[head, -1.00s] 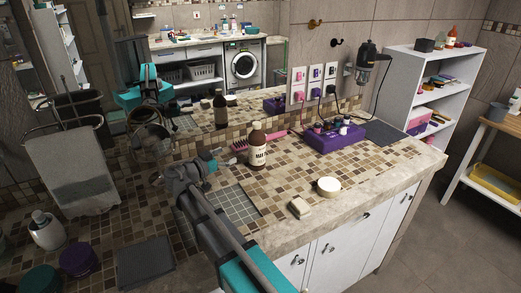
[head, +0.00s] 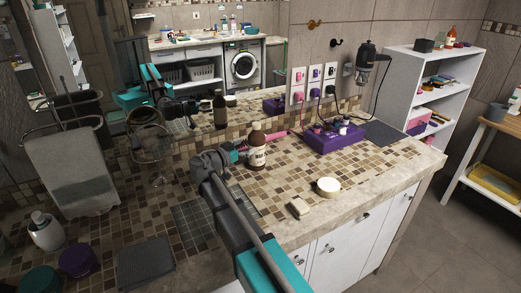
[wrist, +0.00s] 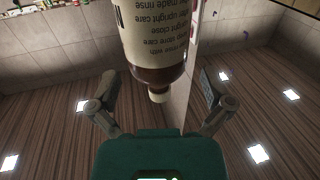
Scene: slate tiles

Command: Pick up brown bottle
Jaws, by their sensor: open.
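The brown bottle (head: 257,136) with a cream label stands upright on the mosaic-tiled counter in the head view. My gripper (head: 240,152) is just to the left of the bottle at label height, and the fingers are partly hidden by the wrist. In the wrist view the bottle (wrist: 152,45) shows inverted, neck and pale cap pointing down. There my gripper (wrist: 158,92) has its two fingers spread wide, one on each side of the bottle. I see no finger touching it.
A purple box (head: 334,138) with small items stands right of the bottle, below the sockets. A round white tub (head: 328,186) and a pale soap bar (head: 299,208) lie near the front edge. A wire stand (head: 154,155) is at left. Tiles between are clear.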

